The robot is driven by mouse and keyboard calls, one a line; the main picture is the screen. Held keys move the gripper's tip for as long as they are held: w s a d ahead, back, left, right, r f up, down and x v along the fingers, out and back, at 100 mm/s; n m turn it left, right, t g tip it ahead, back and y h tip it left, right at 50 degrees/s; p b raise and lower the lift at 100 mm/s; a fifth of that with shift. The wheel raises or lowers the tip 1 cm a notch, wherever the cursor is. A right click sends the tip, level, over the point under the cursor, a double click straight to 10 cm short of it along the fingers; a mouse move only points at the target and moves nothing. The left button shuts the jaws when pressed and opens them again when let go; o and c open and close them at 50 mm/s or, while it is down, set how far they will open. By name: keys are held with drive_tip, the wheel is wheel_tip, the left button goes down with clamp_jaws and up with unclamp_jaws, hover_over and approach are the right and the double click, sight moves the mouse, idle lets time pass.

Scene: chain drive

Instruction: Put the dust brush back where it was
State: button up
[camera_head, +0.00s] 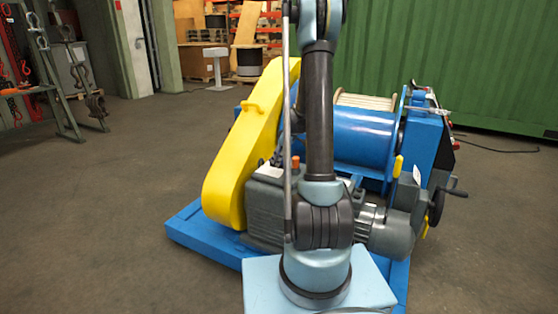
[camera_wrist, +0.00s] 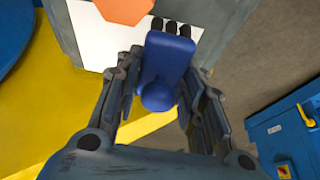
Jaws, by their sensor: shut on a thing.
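The dust brush (camera_wrist: 168,55) has a blue body with a rounded blue end, and dark bristle tufts show at its far edge. My gripper (camera_wrist: 165,75) is shut on it, with one finger on each side. In the wrist view the bristle end lies over a white flat patch (camera_wrist: 95,35) on a grey housing (camera_wrist: 215,20). I cannot tell whether the bristles touch it. The brush and my gripper cannot be made out in the head view, where my arm covers the middle.
An orange six-sided piece (camera_wrist: 123,8) is close beyond the brush. A yellow guard (camera_head: 240,150), a grey gearbox (camera_head: 265,205) and a blue drum (camera_head: 362,135) stand on a blue base (camera_head: 205,235). A handwheel (camera_head: 436,207) sticks out at right.

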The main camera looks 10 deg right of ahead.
drive_tip(key=shift+f, duration=0.6)
drive_tip(key=o, duration=1)
drive_tip(key=shift+r, duration=0.1)
